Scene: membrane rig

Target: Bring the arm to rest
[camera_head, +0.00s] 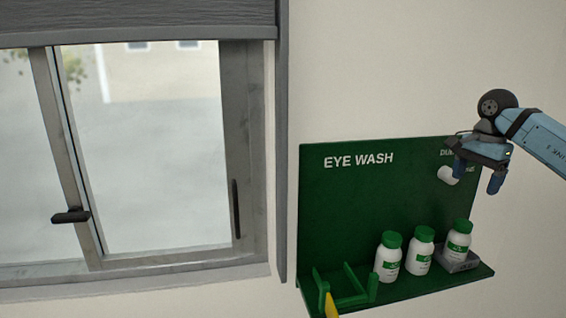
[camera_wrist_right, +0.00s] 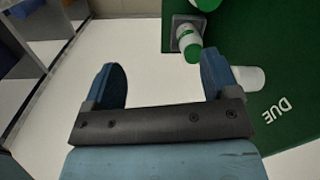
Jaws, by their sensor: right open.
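My right gripper (camera_head: 476,178) is in front of the right upper part of the green eye wash board, with its two blue fingers apart. In the right wrist view the gripper (camera_wrist_right: 163,85) is open with nothing between its fingers. The tip of one finger overlaps the view of the board. A white cylinder (camera_head: 448,175) on the board shows just left of the fingers; in the right wrist view it (camera_wrist_right: 249,78) shows beside one finger. I cannot tell whether they touch. My left gripper is not in view.
The green eye wash board (camera_head: 330,210) has a shelf with several white bottles with green caps, including one (camera_head: 459,240) on a grey block (camera_head: 468,264). A green holder (camera_head: 345,290) and a yellow item (camera_head: 330,305) are at its left end. A window (camera_head: 150,150) is at left.

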